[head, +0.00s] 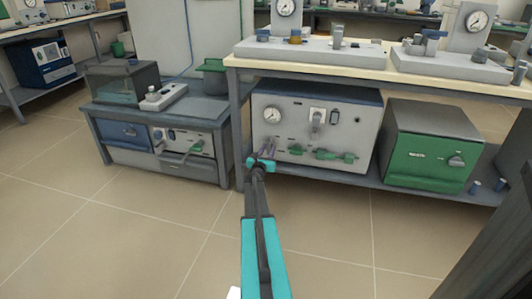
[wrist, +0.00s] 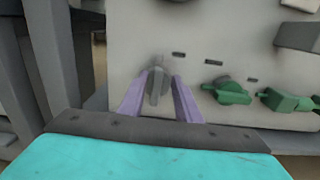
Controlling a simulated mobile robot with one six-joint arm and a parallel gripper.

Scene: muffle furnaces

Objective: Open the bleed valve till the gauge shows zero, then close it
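The pressure gauge (head: 271,114) is a white round dial on the upper left of the pale grey box (head: 350,125) on the lower shelf. Its needle is too small to read. A grey knob (wrist: 157,86) is low on the panel's left side, its grip bar upright. I cannot tell from its look whether it is the bleed valve. My gripper (wrist: 160,78) reaches the panel, its purple fingers spread to either side of the knob, seemingly with narrow gaps. In the head view my gripper (head: 267,151) is at the box's lower left.
Green valves (wrist: 228,91) and green fittings (wrist: 286,101) stick out right of the knob. The grey table leg (head: 237,130) stands close left of the box. A green-fronted box (head: 430,160) stands to the right. The floor in front is clear.

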